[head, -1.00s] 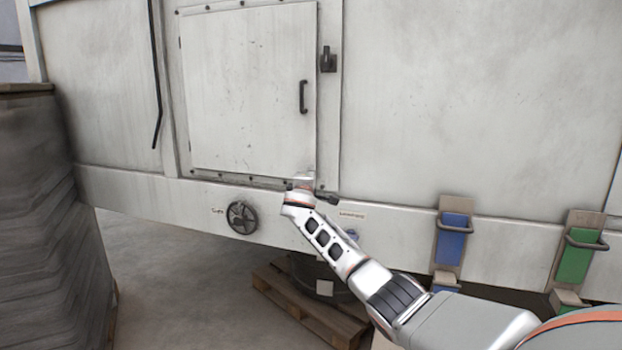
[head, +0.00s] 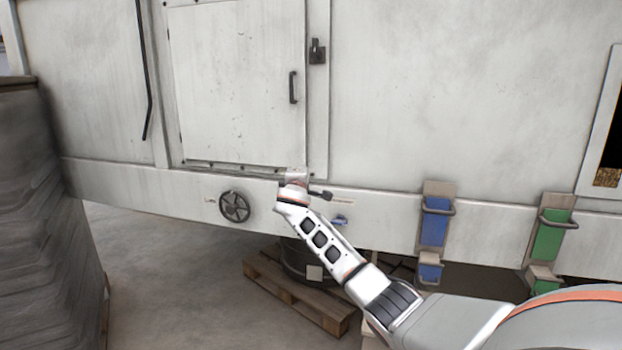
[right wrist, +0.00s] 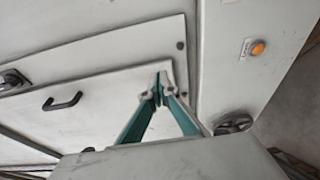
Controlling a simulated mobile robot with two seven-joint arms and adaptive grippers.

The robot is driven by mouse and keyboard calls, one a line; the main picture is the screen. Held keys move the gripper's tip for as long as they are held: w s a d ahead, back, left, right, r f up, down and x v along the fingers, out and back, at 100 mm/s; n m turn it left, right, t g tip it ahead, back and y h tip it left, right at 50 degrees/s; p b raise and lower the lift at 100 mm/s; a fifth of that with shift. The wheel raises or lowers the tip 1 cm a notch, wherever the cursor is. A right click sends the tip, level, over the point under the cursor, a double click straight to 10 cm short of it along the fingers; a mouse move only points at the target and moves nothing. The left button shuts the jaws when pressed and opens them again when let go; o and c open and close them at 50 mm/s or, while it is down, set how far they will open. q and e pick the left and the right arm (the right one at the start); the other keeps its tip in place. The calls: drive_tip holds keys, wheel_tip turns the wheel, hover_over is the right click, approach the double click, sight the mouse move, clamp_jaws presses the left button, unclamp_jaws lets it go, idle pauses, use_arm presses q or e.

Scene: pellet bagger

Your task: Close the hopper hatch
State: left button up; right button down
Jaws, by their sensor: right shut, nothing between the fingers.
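The hopper hatch (head: 235,85) is a pale panel that looks flush, or nearly so, with its frame in the head view. It has a dark handle (head: 293,87) near its right edge, with a dark latch (head: 317,51) on the frame to the right. The handle (right wrist: 62,101) and latch (right wrist: 12,80) also show in the right wrist view. My right gripper (head: 297,172) is by the hatch's lower right corner. In the right wrist view its fingers (right wrist: 160,90) are together and empty, in front of the hatch; contact cannot be told. My left gripper is out of view.
A black handwheel (head: 234,206) sits on the rail below the hatch. Blue (head: 434,222) and green (head: 550,236) handled units are on the right. A wrapped stack (head: 45,220) stands at left. A pallet (head: 295,297) lies under the machine. An orange light (right wrist: 258,48) shows in the right wrist view.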

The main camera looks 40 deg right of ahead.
drive_tip(key=s+a, duration=0.1)
drive_tip(key=s, duration=0.6)
drive_tip(key=shift+a, duration=0.3)
